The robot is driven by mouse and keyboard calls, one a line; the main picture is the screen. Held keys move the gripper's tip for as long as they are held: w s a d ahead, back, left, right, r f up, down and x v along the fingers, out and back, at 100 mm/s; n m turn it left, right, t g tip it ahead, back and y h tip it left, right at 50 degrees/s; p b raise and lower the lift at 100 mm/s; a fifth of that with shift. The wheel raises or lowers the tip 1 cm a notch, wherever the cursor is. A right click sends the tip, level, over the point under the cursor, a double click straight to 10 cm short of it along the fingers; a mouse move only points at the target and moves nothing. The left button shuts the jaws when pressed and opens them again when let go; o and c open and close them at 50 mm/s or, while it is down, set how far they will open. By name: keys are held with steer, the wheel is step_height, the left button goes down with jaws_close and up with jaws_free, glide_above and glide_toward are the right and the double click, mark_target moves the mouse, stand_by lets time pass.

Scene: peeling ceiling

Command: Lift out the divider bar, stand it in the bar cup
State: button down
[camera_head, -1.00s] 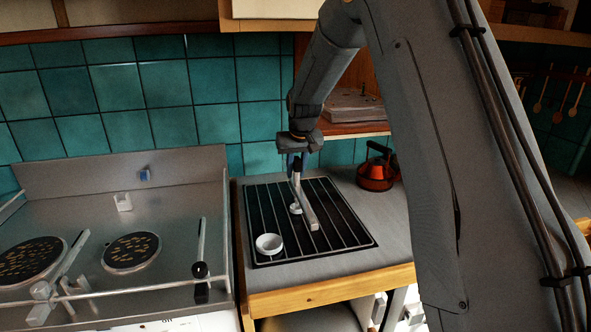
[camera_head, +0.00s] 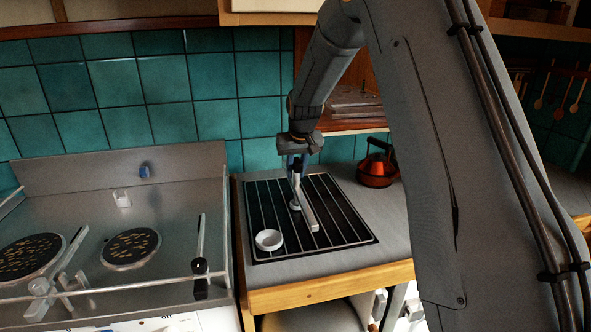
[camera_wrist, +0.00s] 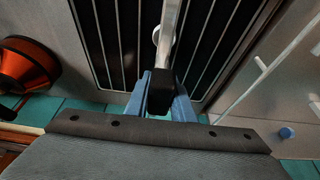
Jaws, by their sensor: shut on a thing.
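My gripper (camera_head: 297,165) is shut on a grey bar, which I take to be the divider bar (camera_head: 308,211). It hangs over the black slatted rack, slanting down toward the front right. In the wrist view my blue fingers (camera_wrist: 161,90) close around the bar's black end, and its pale shaft (camera_wrist: 170,38) runs away from me. A small white round cup (camera_head: 269,240) sits at the rack's front left, clear of the bar. Another small white round piece (camera_head: 295,205) shows partly behind the bar. I cannot tell which is the bar cup, or whether the bar's far end touches the rack.
The slatted rack (camera_head: 345,225) is set in a grey counter with a wooden front edge. An orange-red kettle (camera_head: 376,172) stands at the back right. A metal stove with a front rail and burners (camera_head: 131,247) is at the left. A shelf is behind my arm.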

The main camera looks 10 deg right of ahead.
mark_target(297, 161)
stand_by(0.3)
steer(key=c, duration=1.4)
jaws_free()
steer(key=shift+f, duration=0.1)
steer(key=shift+c, duration=0.2)
steer(key=b+v, duration=0.2)
steer(key=v, duration=0.5)
steer(key=shift+s+r+b, duration=0.15)
steer(key=shift+r+b, duration=0.15)
steer(key=shift+s+r+p, duration=0.1)
steer(key=shift+r+p, duration=1.4)
steer(key=shift+r, duration=0.6)
